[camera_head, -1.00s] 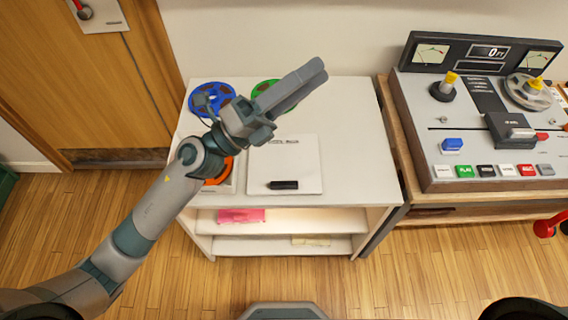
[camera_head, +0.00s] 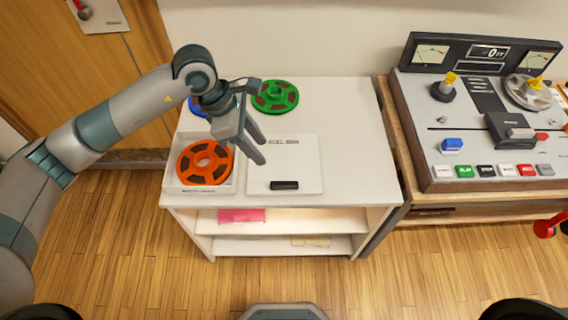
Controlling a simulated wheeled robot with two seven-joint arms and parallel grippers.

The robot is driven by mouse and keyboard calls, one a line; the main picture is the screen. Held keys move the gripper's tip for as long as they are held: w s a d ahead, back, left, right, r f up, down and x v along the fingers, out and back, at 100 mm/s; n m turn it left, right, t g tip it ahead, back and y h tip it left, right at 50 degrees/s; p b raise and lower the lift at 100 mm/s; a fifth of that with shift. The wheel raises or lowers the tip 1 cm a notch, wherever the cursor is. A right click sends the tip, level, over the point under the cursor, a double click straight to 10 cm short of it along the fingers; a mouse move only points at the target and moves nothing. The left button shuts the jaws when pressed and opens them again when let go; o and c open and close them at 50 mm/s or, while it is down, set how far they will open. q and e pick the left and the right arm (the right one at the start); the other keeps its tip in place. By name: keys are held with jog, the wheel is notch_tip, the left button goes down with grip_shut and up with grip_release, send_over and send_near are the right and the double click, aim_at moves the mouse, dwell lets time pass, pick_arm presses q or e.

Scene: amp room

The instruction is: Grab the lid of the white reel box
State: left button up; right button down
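The white reel box (camera_head: 177,187) stands open at the left of the white shelf top, with an orange reel (camera_head: 204,162) lying in it. The lid (camera_head: 290,162), a flat white square with a black handle (camera_head: 284,185) near its front edge, lies flat just right of the box. My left gripper (camera_head: 262,151) is above the box's right side and the lid's left part, its two fingers apart and empty, pointing down and to the right. It is apart from the handle. My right gripper is not in view.
A green reel (camera_head: 275,97) and a partly hidden blue reel (camera_head: 197,105) lie at the back of the white shelf unit (camera_head: 355,150). Its top is clear on the right. A tape machine (camera_head: 415,120) stands at the right. A pink item (camera_head: 242,215) lies on the shelf below.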

pick_arm(q)
jog(key=shift+f, duration=0.1)
